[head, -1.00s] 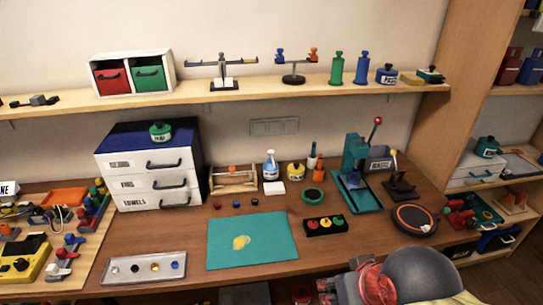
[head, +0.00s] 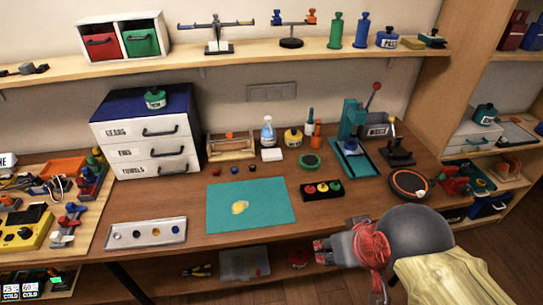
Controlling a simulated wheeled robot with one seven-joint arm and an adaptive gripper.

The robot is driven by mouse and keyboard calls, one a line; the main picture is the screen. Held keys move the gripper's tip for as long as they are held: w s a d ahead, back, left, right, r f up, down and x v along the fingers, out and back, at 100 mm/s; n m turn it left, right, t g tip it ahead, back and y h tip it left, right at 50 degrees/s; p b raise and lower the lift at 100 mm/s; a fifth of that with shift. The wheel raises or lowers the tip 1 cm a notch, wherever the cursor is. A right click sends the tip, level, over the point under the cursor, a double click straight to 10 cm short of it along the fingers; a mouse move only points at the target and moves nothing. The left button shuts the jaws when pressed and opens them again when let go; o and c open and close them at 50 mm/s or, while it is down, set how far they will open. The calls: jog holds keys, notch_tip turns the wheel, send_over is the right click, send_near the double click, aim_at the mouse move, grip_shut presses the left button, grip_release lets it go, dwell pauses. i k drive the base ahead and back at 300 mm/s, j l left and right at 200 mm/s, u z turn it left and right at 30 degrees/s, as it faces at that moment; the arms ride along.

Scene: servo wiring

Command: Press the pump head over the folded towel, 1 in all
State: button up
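A clear pump bottle with blue liquid and a white pump head (head: 268,121) stands upright at the back of the table. The folded white towel (head: 271,154) lies directly in front of the bottle's base. My gripper (head: 318,251) is at the table's front edge, low in the view, pointing left. It is far from the bottle, to the front and right of it. Its fingers are small and dark red, and whether they are apart is too small to tell. Nothing shows held in it.
A teal mat (head: 268,216) with a yellow blob lies between the front edge and the bottle. A black button box (head: 322,190) is right of the mat. A wooden rack (head: 231,146) stands left of the bottle, a yellow jar (head: 293,137) right. A shelf (head: 290,58) runs above.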

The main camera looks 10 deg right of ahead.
aim_at(267, 120)
jog(key=i+j, duration=0.1)
jog(key=i, duration=0.8)
